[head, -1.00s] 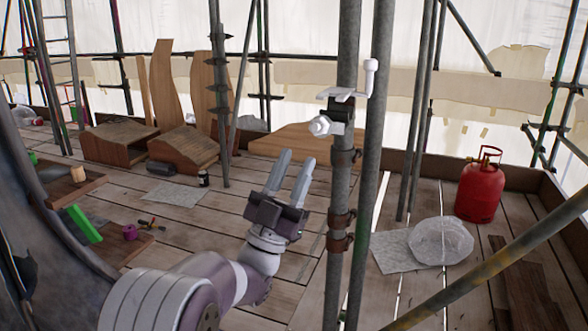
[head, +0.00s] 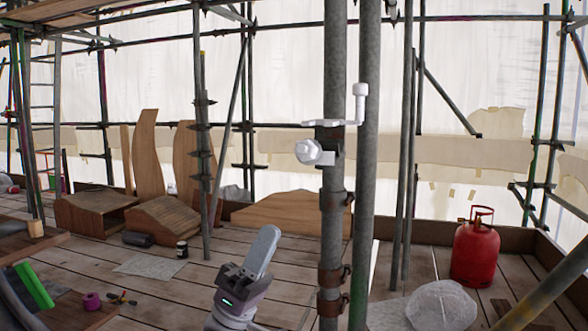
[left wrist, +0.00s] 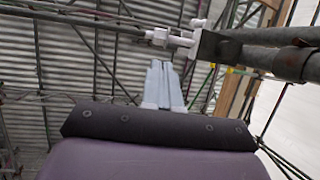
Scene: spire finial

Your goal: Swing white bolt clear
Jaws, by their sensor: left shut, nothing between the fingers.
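The white bolt (head: 335,123) sits on a grey upright scaffold pole (head: 334,220) in the head view. It has a flat bar, a short upturned handle at its right end and a white round knob (head: 308,151) below on the left. In the left wrist view the white bolt (left wrist: 168,38) is beyond the fingertips, beside a grey pole. My left gripper (head: 268,235) is shut and empty, its fingers together and pointing up, below and left of the bolt in the head view. It appears apart from the bolt. My right gripper is not in view.
A second grey pole (head: 368,200) stands close to the right of the first. A red gas cylinder (head: 474,250) and a clear plastic bundle (head: 440,305) are on the right. Wooden pieces (head: 165,220) stand at the back left. Plank floor lies open between.

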